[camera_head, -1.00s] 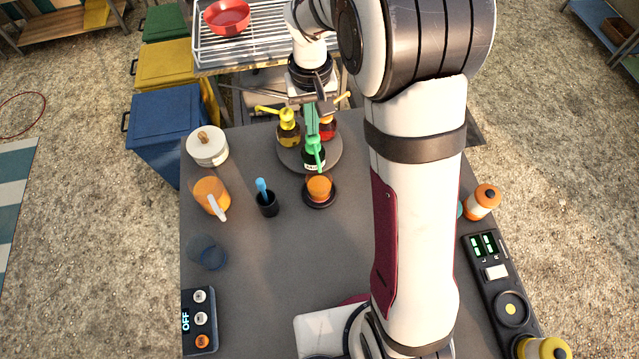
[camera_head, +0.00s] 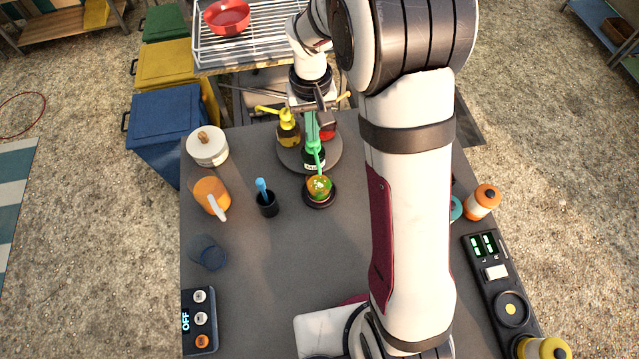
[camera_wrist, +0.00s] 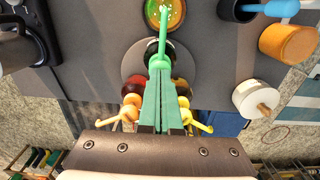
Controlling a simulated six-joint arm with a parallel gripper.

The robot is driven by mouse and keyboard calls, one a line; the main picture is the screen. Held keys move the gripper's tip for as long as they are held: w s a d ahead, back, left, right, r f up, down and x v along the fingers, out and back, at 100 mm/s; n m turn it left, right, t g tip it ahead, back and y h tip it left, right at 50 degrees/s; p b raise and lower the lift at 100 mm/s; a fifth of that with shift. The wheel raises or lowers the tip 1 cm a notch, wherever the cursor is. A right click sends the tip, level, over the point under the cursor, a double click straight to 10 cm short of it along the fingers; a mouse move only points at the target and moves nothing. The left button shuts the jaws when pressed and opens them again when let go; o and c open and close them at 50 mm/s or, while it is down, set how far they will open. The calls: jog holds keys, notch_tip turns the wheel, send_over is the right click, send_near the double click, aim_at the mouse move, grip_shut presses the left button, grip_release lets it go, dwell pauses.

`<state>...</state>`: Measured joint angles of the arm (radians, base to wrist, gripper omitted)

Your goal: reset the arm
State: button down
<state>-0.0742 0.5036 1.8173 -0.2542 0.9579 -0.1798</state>
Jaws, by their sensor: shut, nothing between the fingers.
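My gripper (camera_head: 313,136) is shut and empty, pointing down over the green pump bottle (camera_head: 315,159). In the wrist view the fingertips (camera_wrist: 160,72) are together at the green pump head (camera_wrist: 161,45); I cannot tell whether they touch it. The bottle stands on a round grey tray (camera_head: 331,160) with a yellow pump bottle (camera_head: 288,133) and a red one (camera_head: 327,131), partly hidden by my gripper. The green spout reaches over a small bowl (camera_head: 319,188) on a dark round base, holding orange with green and pale specks.
A black cup with a blue-handled tool (camera_head: 267,204), an orange mug (camera_head: 210,196) and a white lidded pot (camera_head: 207,147) stand to the left. An orange-white jar (camera_head: 483,202) and a dark two-display device (camera_head: 493,272) are right.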

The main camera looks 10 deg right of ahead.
jog(key=shift+r, duration=1.35)
jog(key=shift+f, duration=0.1)
jog(key=shift+f, duration=1.4)
jog(key=shift+r, duration=1.5)
